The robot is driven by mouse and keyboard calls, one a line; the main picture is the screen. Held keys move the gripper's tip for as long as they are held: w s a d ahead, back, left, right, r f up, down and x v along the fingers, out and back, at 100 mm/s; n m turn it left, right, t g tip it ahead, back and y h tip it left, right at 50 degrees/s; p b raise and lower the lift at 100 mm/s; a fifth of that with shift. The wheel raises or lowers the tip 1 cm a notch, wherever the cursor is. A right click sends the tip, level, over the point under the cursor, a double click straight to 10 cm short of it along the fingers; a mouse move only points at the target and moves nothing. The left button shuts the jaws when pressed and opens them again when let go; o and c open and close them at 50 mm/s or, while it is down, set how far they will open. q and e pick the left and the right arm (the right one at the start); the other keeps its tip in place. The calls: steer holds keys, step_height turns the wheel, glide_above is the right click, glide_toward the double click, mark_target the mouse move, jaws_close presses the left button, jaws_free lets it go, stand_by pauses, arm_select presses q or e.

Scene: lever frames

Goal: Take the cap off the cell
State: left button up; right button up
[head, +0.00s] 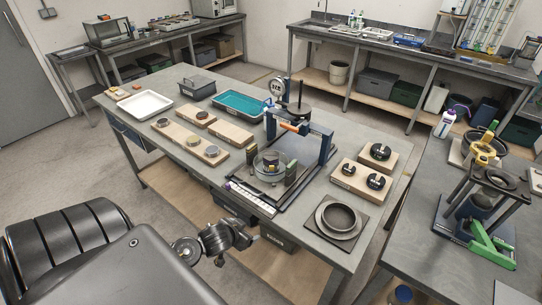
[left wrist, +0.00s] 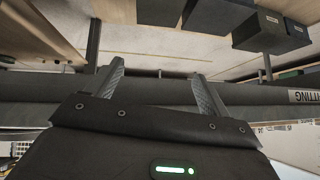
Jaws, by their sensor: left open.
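The cell appears to be the clear round vessel (head: 268,164) standing upright in the dark lever frame (head: 327,147) on the middle table. A dark disc shows at its top, but I cannot clearly tell the cap from the body. An orange-handled lever (head: 290,127) crosses the frame above and behind it. My left gripper (head: 250,240) is low in front of the table's near edge, apart from the cell. In the left wrist view its two fingers (left wrist: 158,85) are spread with nothing between them. My right gripper is not in view.
Wooden boards with round pieces (head: 203,145) lie left of the frame, and a board with black weights (head: 375,166) lies right. A ring-shaped dish (head: 338,217) sits at the near right corner. The table edge and lower shelf (head: 180,215) are close to my left arm.

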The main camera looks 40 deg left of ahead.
arm_select(q)
steer(key=w+r+t, duration=0.2)
steer(key=w+r, duration=0.1)
steer(key=r, duration=0.9)
steer(key=t+h, duration=0.2)
steer(key=t, duration=0.1)
glide_toward(271, 155)
steer(key=p+x, duration=0.2)
steer(key=x, duration=0.1)
steer(key=shift+w+f, duration=0.1)
steer(key=shift+w, duration=0.2)
steer(key=p+x, duration=0.1)
steer(key=x, duration=0.2)
steer(key=shift+w+f, duration=0.2)
steer(key=shift+w, duration=0.15)
steer(key=shift+w+d+f, duration=0.1)
steer(key=shift+w+f, duration=0.15)
steer(key=shift+w, duration=0.05)
steer(key=shift+s, duration=0.1)
steer(key=shift+c, duration=0.2)
steer(key=shift+r, duration=0.1)
steer(key=c, duration=1.2)
